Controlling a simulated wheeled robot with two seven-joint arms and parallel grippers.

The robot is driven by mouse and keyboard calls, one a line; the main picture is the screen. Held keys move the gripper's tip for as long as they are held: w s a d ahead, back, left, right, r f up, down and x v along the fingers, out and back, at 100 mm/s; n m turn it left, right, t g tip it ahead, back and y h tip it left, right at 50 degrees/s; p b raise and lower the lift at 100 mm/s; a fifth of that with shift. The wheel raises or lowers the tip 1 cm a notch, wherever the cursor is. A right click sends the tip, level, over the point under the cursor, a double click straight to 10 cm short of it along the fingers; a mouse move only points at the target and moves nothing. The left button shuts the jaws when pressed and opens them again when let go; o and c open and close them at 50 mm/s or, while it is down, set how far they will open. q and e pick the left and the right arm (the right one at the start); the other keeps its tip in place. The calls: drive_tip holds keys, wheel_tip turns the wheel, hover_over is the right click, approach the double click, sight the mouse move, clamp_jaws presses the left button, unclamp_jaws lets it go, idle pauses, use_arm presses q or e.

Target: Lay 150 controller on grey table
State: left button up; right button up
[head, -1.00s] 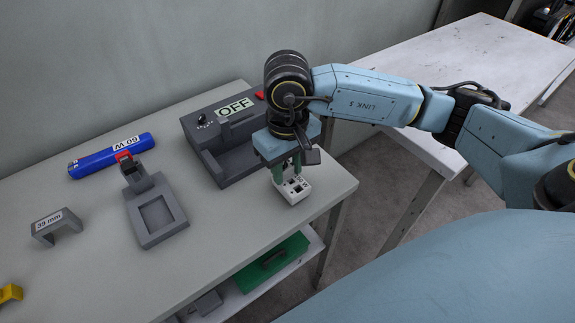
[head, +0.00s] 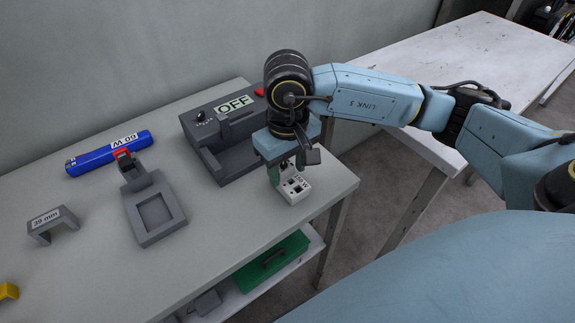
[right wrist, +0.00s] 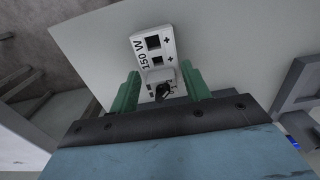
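The 150 controller (head: 294,190) is a small white block with dark square sockets and a "150 W" label. It appears to rest on the grey table (head: 240,227) near its right front corner. My right gripper (head: 286,172) is just above it, pointing down. In the right wrist view its green fingers (right wrist: 162,92) stand apart on either side of the controller (right wrist: 155,50), with a visible gap at the left finger, so it is open. A dark knob shows on the controller between the fingers. My left gripper is not in view.
A grey fixture (head: 225,135) with an "OFF" sign stands just behind the gripper. A grey holder (head: 157,212), a blue 60 W cylinder (head: 95,158) and a 30 mm bracket (head: 52,224) are to the left. A green box (head: 270,262) sits on the shelf below.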

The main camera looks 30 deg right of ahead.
drive_tip(key=shift+o, duration=0.8)
wheel_tip(320, 180, up, 7)
drive_tip(key=p, duration=0.3)
drive_tip(key=shift+f, duration=0.15)
drive_tip(key=shift+r+p, duration=0.55)
drive_tip(key=shift+r, duration=0.1)
